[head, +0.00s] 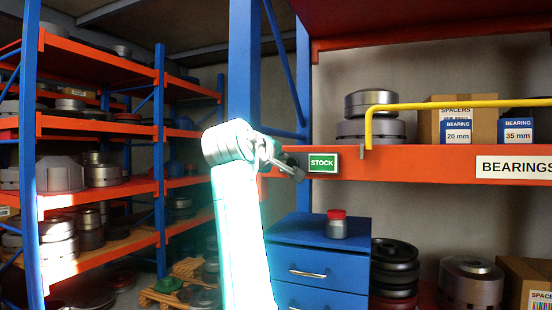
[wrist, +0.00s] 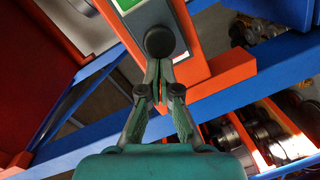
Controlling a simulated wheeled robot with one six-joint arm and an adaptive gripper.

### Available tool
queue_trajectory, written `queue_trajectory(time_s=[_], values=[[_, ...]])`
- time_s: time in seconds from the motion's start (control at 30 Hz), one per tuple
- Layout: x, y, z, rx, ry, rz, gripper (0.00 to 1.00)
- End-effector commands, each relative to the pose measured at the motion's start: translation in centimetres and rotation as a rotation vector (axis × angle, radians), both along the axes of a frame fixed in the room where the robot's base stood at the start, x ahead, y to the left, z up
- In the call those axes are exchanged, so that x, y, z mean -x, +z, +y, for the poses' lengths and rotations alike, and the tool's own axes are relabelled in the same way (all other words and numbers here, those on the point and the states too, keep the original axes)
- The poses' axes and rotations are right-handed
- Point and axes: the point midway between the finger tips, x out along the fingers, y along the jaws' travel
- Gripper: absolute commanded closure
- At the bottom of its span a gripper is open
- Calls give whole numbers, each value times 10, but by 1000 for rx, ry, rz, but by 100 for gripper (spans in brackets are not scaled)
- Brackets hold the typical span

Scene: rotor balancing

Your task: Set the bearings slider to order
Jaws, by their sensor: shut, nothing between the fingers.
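The bearings slider is a grey plate (wrist: 150,20) on the orange shelf beam (head: 405,163). In the head view its green window (head: 322,163) reads STOCK, left of the BEARINGS label (head: 515,167). A round black knob (wrist: 160,42) sits on the plate in the wrist view. My gripper (head: 299,174) is at the left end of the slider in the head view. In the wrist view my gripper (wrist: 159,66) is shut and empty, with its fingertips right at the knob's edge. I cannot tell whether they touch it. In the head view the gripper hides the knob.
A yellow rail (head: 450,104) runs above the beam on the right, with bearing boxes (head: 471,131) behind it. A blue upright (head: 243,80) stands behind my arm. A blue drawer cabinet (head: 318,262) with a red-lidded jar (head: 337,224) stands below the slider.

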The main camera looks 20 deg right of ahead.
Motion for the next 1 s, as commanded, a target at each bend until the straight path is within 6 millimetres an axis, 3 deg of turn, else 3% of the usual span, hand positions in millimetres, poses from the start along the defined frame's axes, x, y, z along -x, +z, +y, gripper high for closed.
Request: queue_trajectory(time_s=[0.2, 0.33, 1.0], values=[[29, 0, -41, -2, -6, -4, 100], [40, 0, -55, 0, -4, -2, 100], [36, 8, -58, 0, -5, -1, 100]])
